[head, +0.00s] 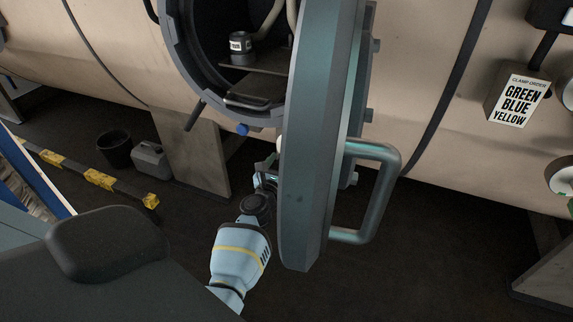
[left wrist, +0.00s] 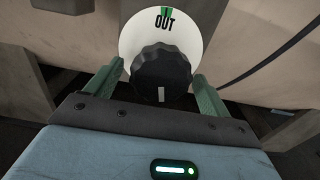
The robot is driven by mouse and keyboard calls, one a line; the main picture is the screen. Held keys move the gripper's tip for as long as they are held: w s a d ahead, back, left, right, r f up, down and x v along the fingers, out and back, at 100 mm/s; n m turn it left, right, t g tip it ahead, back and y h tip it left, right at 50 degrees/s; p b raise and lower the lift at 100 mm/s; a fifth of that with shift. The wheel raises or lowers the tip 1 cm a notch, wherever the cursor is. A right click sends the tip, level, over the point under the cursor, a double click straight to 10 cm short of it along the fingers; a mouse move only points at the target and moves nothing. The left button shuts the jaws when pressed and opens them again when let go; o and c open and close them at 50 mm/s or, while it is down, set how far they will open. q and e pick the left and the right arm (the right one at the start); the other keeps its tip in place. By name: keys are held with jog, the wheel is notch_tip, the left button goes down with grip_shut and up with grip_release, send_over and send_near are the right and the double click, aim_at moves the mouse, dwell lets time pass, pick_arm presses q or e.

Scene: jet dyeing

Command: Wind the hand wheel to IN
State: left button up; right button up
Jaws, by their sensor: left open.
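The hand wheel (left wrist: 162,74) is a black ribbed knob in the left wrist view. Behind it is a round white dial (left wrist: 200,30), with OUT and a green mark at its top. A white line on the knob's face is at its lower edge. No IN label shows. My left gripper (left wrist: 157,70) is open, with one green finger on each side of the knob; I cannot tell whether they touch it. In the head view my left gripper (head: 268,172) is beside the edge of the open door, which hides the hand wheel. My right gripper is not in view.
The thick round door (head: 318,130) with its handle (head: 388,190) stands open, close to the right of my left gripper. The vessel opening (head: 182,60) holds a dark labelled pot (head: 241,48). A bucket (head: 114,149) and a grey can (head: 150,160) stand on the floor at left.

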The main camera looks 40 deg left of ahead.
pick_arm(q)
jog(key=shift+s, duration=0.1)
jog(key=p+v, duration=0.1)
jog(key=v, duration=0.6)
jog(key=shift+s, duration=0.3)
dwell(0.3)
